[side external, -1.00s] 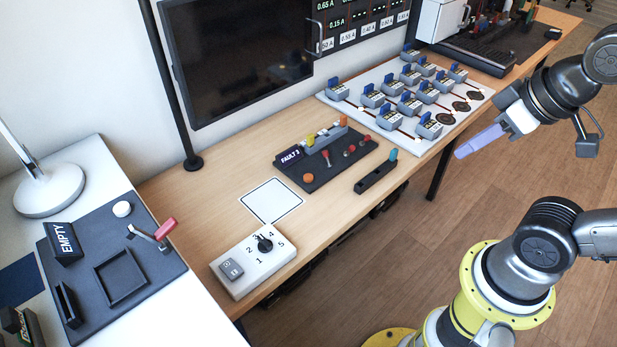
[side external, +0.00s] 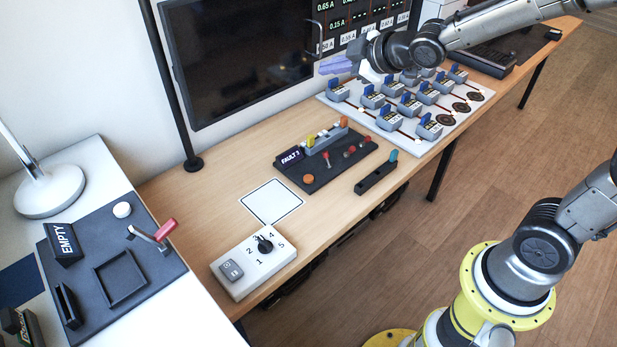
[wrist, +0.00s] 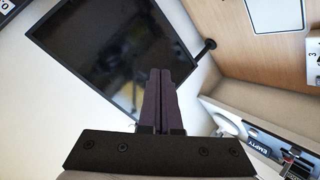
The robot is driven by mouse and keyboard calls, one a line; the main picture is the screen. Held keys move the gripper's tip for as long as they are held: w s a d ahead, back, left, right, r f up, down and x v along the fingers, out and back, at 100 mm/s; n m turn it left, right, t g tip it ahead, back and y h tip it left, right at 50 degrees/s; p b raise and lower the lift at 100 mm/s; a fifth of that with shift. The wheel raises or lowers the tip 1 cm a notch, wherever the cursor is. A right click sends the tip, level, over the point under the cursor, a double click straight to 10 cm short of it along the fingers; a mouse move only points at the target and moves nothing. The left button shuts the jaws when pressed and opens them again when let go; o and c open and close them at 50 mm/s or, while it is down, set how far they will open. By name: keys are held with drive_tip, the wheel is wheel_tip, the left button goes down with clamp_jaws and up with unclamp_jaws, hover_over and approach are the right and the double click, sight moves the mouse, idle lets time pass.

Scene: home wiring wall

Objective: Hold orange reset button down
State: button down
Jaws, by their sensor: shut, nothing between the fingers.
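The orange reset button (side external: 308,179) is a round knob on the near left corner of the black "FAULT 3" panel (side external: 318,181), which lies on the wooden bench. Nothing touches the button. My gripper (side external: 326,66) is up in the air in front of the right edge of the dark screen, above and behind the panel, well apart from the button. Its fingers, purple in the side view, are together and empty. In the wrist view my gripper (wrist: 160,72) points toward the dark screen (wrist: 110,55), and the button is not visible there.
A board of grey and blue breaker modules (side external: 403,102) lies right of the panel. A white dial box (side external: 253,262), a white square (side external: 271,201) and a black holder with a teal knob (side external: 376,176) are nearby. A black post (side external: 193,162) stands behind.

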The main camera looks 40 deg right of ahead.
drive_tip(key=n+g+y, duration=0.1)
drive_tip(key=n, duration=0.1)
hover_over(305, 175)
drive_tip(key=s, duration=0.2)
wheel_tip(305, 175, down, 11)
wheel_tip(305, 175, down, 9)
drive_tip(key=g, duration=0.2)
drive_tip(key=shift+s+d+f, duration=0.15)
drive_tip(key=shift+s+d, duration=0.1)
drive_tip(key=shift+f, duration=4.4)
drive_tip(key=shift+f, duration=0.4)
drive_tip(key=shift+f, duration=0.5)
idle(0.7)
